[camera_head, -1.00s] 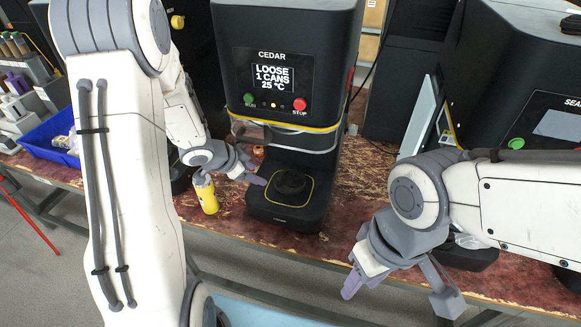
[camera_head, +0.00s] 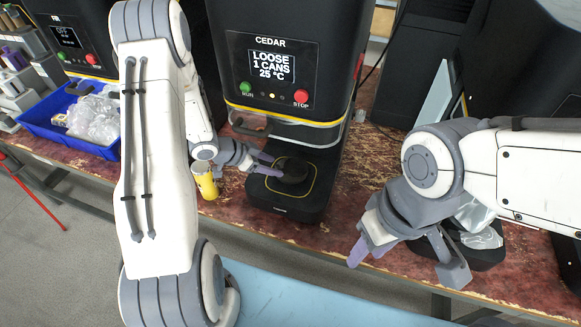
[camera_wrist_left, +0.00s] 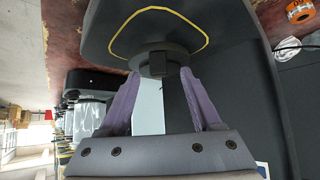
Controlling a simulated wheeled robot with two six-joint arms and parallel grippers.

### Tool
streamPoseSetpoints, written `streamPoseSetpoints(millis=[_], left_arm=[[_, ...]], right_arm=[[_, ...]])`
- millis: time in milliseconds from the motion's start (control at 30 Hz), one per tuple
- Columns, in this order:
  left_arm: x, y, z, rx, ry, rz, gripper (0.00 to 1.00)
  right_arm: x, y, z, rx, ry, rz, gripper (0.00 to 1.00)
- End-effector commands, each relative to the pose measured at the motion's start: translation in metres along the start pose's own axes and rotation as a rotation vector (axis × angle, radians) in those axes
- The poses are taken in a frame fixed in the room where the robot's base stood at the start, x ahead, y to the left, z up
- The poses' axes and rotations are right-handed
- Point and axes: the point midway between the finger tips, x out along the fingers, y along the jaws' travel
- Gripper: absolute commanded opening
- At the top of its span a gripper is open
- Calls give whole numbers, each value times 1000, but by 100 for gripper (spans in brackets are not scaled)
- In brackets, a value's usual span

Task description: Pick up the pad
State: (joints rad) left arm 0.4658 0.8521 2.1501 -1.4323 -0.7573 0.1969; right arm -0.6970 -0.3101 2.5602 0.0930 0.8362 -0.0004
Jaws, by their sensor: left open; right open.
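The pad (camera_head: 292,169) is a dark round piece with a block-like grip. It rests on the black base of the CEDAR machine (camera_head: 268,207), inside a yellow outline. In the left wrist view the pad (camera_wrist_left: 153,50) lies just beyond my fingertips, its grip in line with the gap between them. My left gripper (camera_head: 271,166) is open, its purple fingers beside the pad; it also shows in the left wrist view (camera_wrist_left: 159,77). I cannot tell whether they touch it. My right gripper (camera_head: 405,264) is open and empty over the table's front edge, right of the machine.
A yellow can (camera_head: 207,184) stands left of the base, close to my left gripper. A blue bin (camera_head: 58,134) with clear bags is at the left. Clear plastic (camera_head: 482,238) lies behind my right gripper. An orange tape roll (camera_wrist_left: 299,10) shows in the left wrist view.

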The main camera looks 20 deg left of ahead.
Motion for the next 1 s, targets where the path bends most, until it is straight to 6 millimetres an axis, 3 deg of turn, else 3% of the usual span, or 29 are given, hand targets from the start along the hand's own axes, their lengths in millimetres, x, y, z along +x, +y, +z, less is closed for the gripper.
streamPoseSetpoints(millis=[200,467,633,1000], left_arm=[[27,1,-2,1,-1,2,65],[30,1,-2,3,-1,1,65],[29,1,-2,3,-1,1,0],[28,1,-3,3,0,0,0]], right_arm=[[-3,0,0,0,0,0,44],[-2,0,0,0,0,0,44],[-2,0,0,0,0,0,44],[-2,0,0,0,0,0,44]])
